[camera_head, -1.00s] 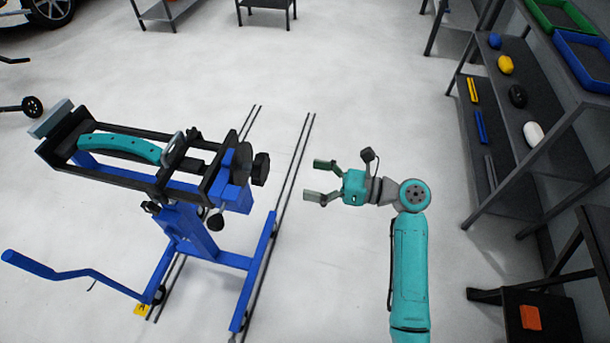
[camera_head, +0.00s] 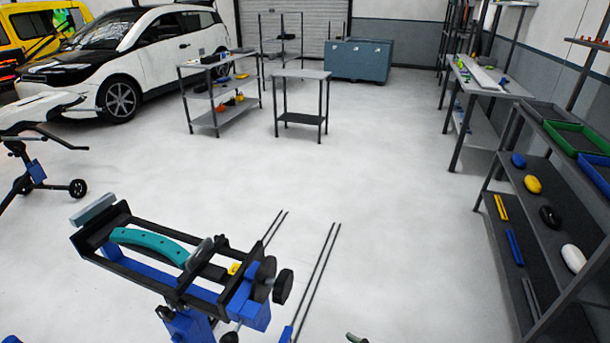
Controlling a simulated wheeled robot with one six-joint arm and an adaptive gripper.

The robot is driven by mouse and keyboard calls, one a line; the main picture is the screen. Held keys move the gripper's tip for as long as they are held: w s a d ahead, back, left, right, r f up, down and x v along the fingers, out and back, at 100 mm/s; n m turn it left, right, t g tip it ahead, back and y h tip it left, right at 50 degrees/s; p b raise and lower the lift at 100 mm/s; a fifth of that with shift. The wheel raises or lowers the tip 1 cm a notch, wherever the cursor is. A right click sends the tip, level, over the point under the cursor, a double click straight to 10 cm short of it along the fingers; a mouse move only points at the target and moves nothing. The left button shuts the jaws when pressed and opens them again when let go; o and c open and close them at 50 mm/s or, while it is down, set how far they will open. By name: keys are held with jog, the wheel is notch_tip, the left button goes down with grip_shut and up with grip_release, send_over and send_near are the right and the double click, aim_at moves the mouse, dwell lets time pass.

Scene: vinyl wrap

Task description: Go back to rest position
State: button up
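A curved teal part (camera_head: 150,243) lies in that frame, apart from my gripper.
A dark shelf rack (camera_head: 470,222) with small coloured items and trays stands on the right. A small table (camera_head: 300,75), a shelf cart (camera_head: 215,60), a grey-blue cabinet (camera_head: 359,60) and a white car (camera_head: 140,50) stand farther back. The middle floor is clear.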

jog(key=s+d+f+n+t+h, duration=0.1)
jog(key=s+d+f+n+h, duration=0.25)
jog(key=s, duration=0.55)
jog(key=s+d+f+n+t+h, duration=0.1)
jog(key=s+d+f+n+h, duration=0.3)
jog(key=s, duration=0.5)
jog(key=s+d+r+n+t+h, duration=0.2)
jog(key=s+d+r+n+h, duration=0.1)
jog(key=s+r+n, duration=1.2)
jog(key=shift+s+d+r+n+h, duration=0.15)
jog(key=shift+s+r+n+h, duration=0.25)
jog(key=shift+s, duration=0.25)
